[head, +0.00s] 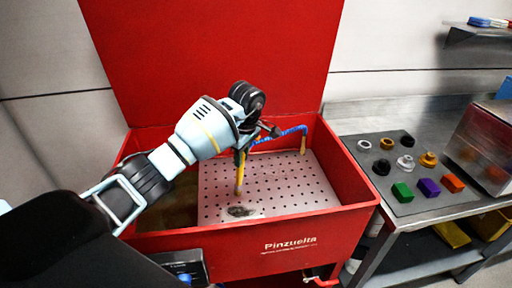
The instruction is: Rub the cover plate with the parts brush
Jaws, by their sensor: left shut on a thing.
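My left gripper (244,149) hangs over the red parts washer, shut on a thin yellow parts brush (239,178). The brush points down, nearly upright, and its lower end is just above or on the work surface; I cannot tell if it touches. Just below it lies a flat, dark, smudged patch, which seems to be the cover plate (241,211), near the front of the perforated shelf (300,190). Its outline is hard to make out against the shelf. My right gripper is not in view.
The red washer tub (355,180) has raised walls and an upright red lid (215,50) behind. A blue hose (285,134) with a yellow end arches beside my gripper. A steel bench (435,208) at right carries several small coloured parts. The shelf's right side is clear.

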